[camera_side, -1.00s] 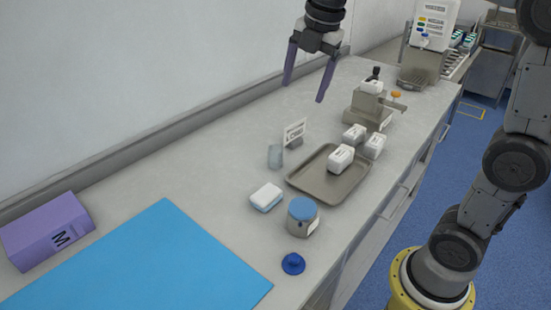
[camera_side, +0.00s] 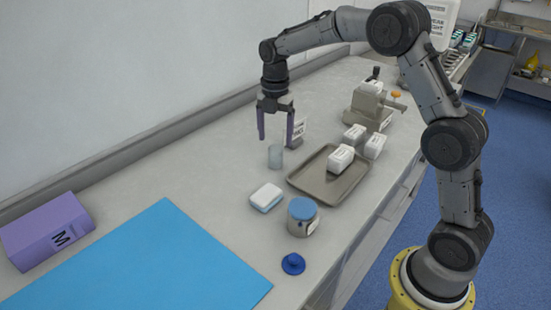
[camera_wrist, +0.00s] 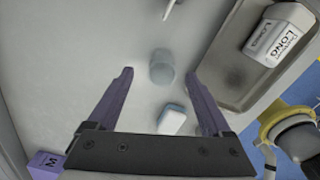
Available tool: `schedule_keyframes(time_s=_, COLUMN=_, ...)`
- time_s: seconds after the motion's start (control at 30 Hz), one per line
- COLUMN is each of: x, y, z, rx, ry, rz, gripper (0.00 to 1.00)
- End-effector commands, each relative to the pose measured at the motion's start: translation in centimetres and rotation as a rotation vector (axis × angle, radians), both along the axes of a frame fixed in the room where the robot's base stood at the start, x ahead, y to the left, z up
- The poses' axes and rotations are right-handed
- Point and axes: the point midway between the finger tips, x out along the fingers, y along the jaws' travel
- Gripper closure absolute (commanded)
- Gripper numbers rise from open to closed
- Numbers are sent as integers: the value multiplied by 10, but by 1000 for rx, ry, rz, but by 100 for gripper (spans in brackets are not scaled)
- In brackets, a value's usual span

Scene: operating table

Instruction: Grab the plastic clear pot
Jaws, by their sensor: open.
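The clear plastic pot (camera_side: 275,157) is a small translucent cylinder standing upright on the grey worktop, left of the metal tray in the side view. In the wrist view the clear pot (camera_wrist: 161,68) shows ahead of and between the two finger lines. My gripper (camera_side: 276,141) is open, with purple fingers pointing down, above and just behind the pot. Its fingers also show in the wrist view (camera_wrist: 160,72), spread wide with nothing held between them. I cannot tell whether a finger overlaps the pot's height.
A white and blue sponge-like block (camera_side: 266,196), a blue-lidded jar (camera_side: 302,216) and a blue cap (camera_side: 293,264) are nearer. A blue mat (camera_side: 150,260) and purple box (camera_side: 46,231) lie left.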

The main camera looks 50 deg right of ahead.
Motion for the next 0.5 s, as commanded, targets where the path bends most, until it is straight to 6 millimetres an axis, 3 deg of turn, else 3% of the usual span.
schedule_keyframes(time_s=0.27, x=-2, y=1, z=-21, rx=0, ry=2, rz=1, gripper=17)
schedule_keyframes(time_s=0.5, x=-6, y=5, z=-54, rx=0, ry=2, rz=1, gripper=17)
